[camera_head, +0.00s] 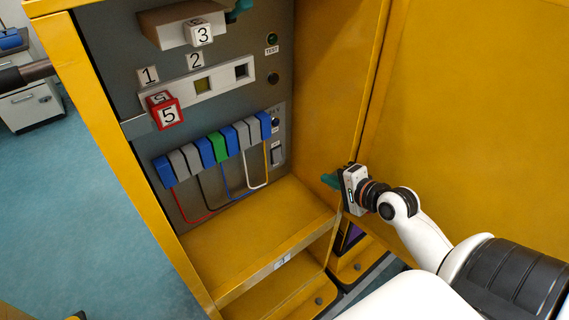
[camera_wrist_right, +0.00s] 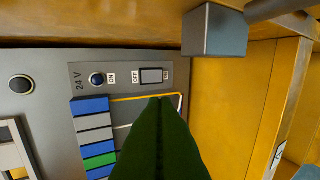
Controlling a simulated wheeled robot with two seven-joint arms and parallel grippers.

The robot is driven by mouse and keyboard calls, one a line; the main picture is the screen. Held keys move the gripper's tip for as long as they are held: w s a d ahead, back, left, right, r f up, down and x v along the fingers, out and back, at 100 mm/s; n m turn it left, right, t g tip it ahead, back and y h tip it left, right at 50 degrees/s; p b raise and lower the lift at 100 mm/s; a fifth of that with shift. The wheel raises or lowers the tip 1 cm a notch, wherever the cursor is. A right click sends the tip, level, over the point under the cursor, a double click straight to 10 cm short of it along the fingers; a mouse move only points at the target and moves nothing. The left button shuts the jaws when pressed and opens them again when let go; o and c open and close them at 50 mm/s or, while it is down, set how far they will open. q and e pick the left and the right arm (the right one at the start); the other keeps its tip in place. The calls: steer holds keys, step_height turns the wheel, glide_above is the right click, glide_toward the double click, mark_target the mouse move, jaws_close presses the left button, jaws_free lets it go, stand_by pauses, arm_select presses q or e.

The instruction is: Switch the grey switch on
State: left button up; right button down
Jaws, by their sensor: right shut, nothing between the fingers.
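I cannot tell which way the rocker is tipped. My right gripper (camera_head: 330,181) is shut and empty at the cabinet's right side, lower than the switch and apart from it. Its dark green fingers (camera_wrist_right: 160,140) point toward the panel in the wrist view. My left gripper is not in view.
A blue round lamp (camera_wrist_right: 96,79) labelled 24 V is beside the switch. Blue, grey and green blocks (camera_head: 217,146) with looped wires are left of it. A red cube (camera_head: 165,111) and the yellow side wall (camera_head: 335,80) bound the space. The yellow cabinet floor (camera_head: 255,225) is clear.

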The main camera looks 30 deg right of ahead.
mark_target(278, 160)
steer(key=x, duration=2)
steer(key=shift+f+b, duration=0.15)
steer(key=shift+b, duration=0.15)
steer(key=shift+w+f+t+b, duration=0.15)
steer(key=shift+t+b, duration=0.15)
steer(key=shift+b, duration=0.5)
